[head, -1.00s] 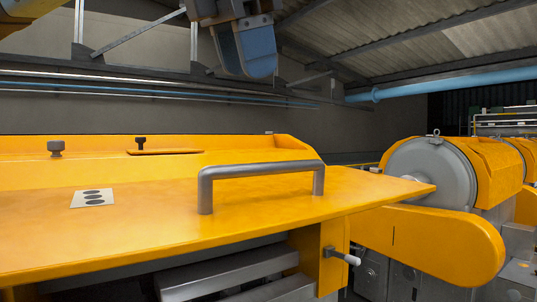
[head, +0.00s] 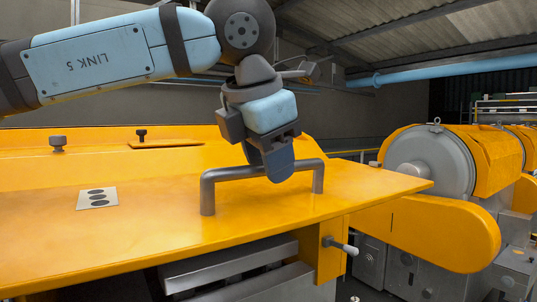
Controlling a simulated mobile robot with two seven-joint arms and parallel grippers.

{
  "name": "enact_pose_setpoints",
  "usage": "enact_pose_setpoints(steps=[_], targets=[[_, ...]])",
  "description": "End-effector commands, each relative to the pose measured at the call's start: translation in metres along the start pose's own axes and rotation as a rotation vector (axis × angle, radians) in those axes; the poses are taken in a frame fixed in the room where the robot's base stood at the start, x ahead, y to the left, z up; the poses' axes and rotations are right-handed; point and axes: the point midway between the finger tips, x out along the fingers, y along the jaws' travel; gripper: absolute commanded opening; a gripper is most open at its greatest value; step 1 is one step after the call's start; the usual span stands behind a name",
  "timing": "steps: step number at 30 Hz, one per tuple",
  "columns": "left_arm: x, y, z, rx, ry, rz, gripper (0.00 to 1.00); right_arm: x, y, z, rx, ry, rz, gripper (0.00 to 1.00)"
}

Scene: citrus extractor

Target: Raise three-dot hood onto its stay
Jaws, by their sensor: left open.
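The yellow hood (head: 130,225) lies flat across the left and middle of the head view. My left gripper (head: 277,168) is open at the handle's top bar, fingers pointing down. Its near finger overlaps the bar in the picture; whether it touches the bar is hidden. I cannot identify the stay in this view. My right gripper is out of view.
A small lever with a white grip (head: 347,249) sticks out below the hood's front edge. Two dark knobs (head: 57,144) stand behind the hood. A grey motor drum (head: 420,160) and a rounded yellow guard (head: 440,232) are at the right.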

Motion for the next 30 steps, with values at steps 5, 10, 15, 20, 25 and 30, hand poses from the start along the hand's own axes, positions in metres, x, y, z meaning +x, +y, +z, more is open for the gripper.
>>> enact_pose_setpoints(steps=[5, 10, 15, 20, 25, 30], targets=[[0.0, 0.0, 0.0, 0.0, 0.0, 0.0, 0.28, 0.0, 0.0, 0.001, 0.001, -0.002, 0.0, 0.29], [0.0, 0.0, 0.0, 0.0, 0.0, 0.0, 0.0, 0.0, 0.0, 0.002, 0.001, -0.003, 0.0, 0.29], [-0.003, 0.002, 0.001, 0.0, 0.0, 0.001, 0.0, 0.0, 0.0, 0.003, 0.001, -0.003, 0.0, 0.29], [-0.016, 0.012, 0.007, -0.001, -0.001, 0.0, 0.0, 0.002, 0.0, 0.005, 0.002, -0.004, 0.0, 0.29], [-0.019, 0.013, 0.008, 0.001, -0.001, 0.001, 0.0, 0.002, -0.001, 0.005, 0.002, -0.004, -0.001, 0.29], [-0.019, 0.013, 0.008, 0.0, -0.002, 0.001, 0.37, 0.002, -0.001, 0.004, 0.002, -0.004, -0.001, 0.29]])
